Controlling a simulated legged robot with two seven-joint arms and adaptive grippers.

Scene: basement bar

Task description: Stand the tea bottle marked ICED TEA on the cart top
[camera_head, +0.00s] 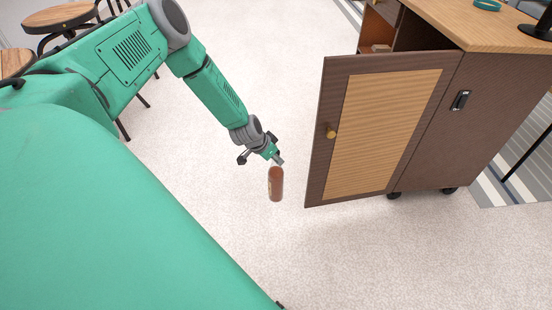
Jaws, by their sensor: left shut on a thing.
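A brown tea bottle (276,186) hangs upright below my left gripper (276,160), which is shut on its top. The label is too small to read. The bottle is over open floor, left of the cart's open door and apart from it. The wooden cart top (480,30) is at the upper right, on a dark brown cart (430,140) with wheels. My right gripper does not show.
A teal ring (487,5) and a black stand (540,30) are on the cart top. Round wooden stools (60,17) stand at the upper left. The middle floor is clear.

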